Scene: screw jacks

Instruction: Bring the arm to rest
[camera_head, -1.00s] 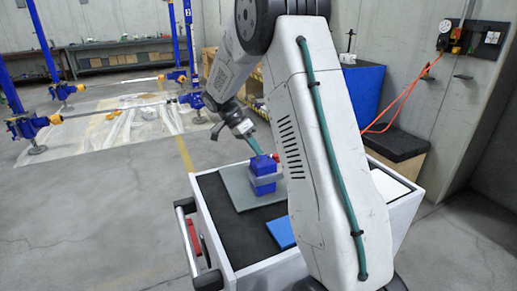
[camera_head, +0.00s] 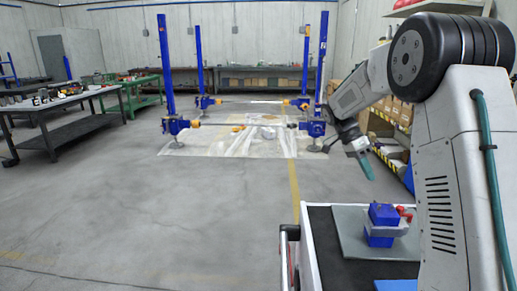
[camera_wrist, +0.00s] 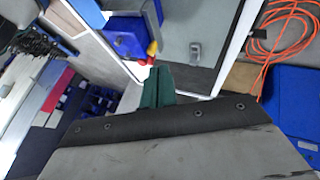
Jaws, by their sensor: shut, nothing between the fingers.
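My gripper (camera_head: 368,172) shows in the head view at the right, with teal fingers pointing down. It is shut and empty, in the air above and slightly left of a blue block-shaped piece with a grey band (camera_head: 383,215). The shut teal fingers also show in the wrist view (camera_wrist: 158,86). My arm is bent, with its upper link rising at the right edge and its forearm reaching left. In the wrist view a blue piece with yellow and red parts (camera_wrist: 130,38) lies left of the fingers; the picture shows no contact.
The blue piece stands on a grey mat (camera_head: 350,238) on my deck. Blue screw-jack posts (camera_head: 166,65) stand around a sheeted floor area (camera_head: 235,140). Workbenches (camera_head: 60,110) line the left and back. Shelving with boxes (camera_head: 390,118) stands behind my gripper. The middle floor is clear.

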